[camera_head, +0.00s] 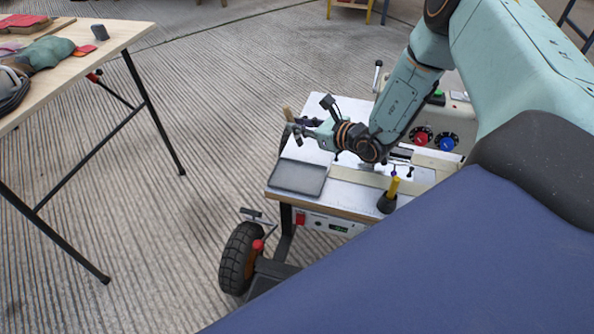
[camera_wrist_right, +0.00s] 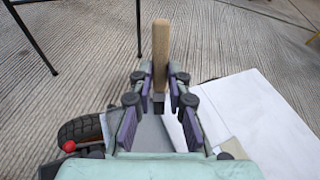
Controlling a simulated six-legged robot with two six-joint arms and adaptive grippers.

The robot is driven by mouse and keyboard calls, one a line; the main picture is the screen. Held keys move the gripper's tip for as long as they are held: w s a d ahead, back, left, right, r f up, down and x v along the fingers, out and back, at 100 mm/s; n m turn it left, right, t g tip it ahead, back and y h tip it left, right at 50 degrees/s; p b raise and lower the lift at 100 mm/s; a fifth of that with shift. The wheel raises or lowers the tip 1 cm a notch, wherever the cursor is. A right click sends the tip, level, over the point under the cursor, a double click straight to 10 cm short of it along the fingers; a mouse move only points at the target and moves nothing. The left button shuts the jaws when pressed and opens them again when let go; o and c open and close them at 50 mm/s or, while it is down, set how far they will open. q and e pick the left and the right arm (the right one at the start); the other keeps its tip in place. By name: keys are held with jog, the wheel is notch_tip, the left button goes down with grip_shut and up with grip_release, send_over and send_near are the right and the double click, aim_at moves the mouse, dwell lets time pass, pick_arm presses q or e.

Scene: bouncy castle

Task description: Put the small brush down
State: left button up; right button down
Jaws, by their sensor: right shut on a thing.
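The small brush shows as a light wooden handle (camera_wrist_right: 160,50) standing up between the fingers in the wrist view. In the head view the handle (camera_head: 288,114) is small, at the far left tip of my right gripper (camera_head: 298,130). That gripper, also in the wrist view (camera_wrist_right: 159,82), is shut on the brush. The brush's bristle end is hidden or too small to tell. The gripper is over the back left part of a white-topped cart (camera_head: 333,158); I cannot tell whether the brush touches the top. My left gripper is not in view.
A dark grey tray (camera_head: 298,177) lies at the cart's front left. A yellow-handled tool stands in a black holder (camera_head: 387,203) at the front edge. Red and blue dials (camera_head: 421,138) are at right. A wooden table (camera_head: 95,57) with cloths stands at left; bare floor lies between.

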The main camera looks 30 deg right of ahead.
notch_tip(320, 180, down, 10)
jog(key=b, duration=0.4)
jog(key=shift+b, duration=0.3)
jog(key=shift+r, duration=0.15)
jog(key=shift+s, duration=0.1)
jog(key=c, duration=1.4)
grip_release()
jog(key=shift+c, duration=0.2)
jog(key=shift+o, duration=0.7)
